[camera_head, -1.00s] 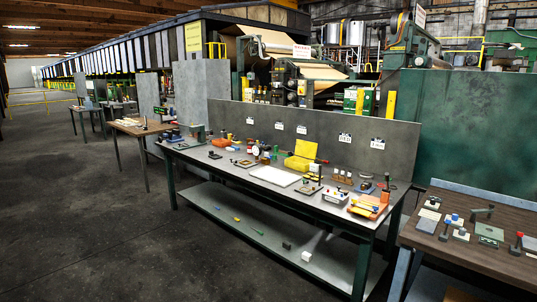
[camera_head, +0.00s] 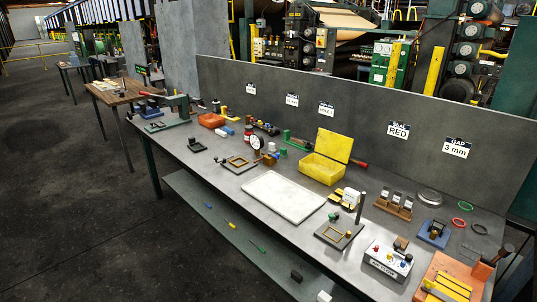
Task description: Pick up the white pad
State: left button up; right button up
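The white pad (camera_head: 284,196) is a flat, pale rectangular tray-like piece with a slightly raised rim. It lies flat near the front edge of the grey workbench (camera_head: 215,177), around the middle of its length. Nothing rests on it and nothing covers it. Neither of my grippers shows in the head view, so I cannot see whether they are open or shut.
Behind the pad is an open yellow box (camera_head: 322,170). To its right are a dark fixture (camera_head: 338,231) and a white control box (camera_head: 388,261); to its left, a small framed fixture (camera_head: 239,163). An orange block (camera_head: 447,281) is at the right end.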

aim_at(271, 149)
jog(key=i, duration=0.5)
jog(key=i+j+u, duration=0.3)
jog(key=i, duration=0.15)
jog(key=i+j+u, duration=0.25)
jog(key=i, duration=0.2)
jog(key=i+u, duration=0.3)
jog(key=i, duration=0.15)
jog(key=i+j+z, duration=0.1)
jog(key=i+z, duration=0.3)
jog(key=i+j+z, duration=0.25)
jog(key=i+z, duration=0.2)
jog(key=i, duration=0.1)
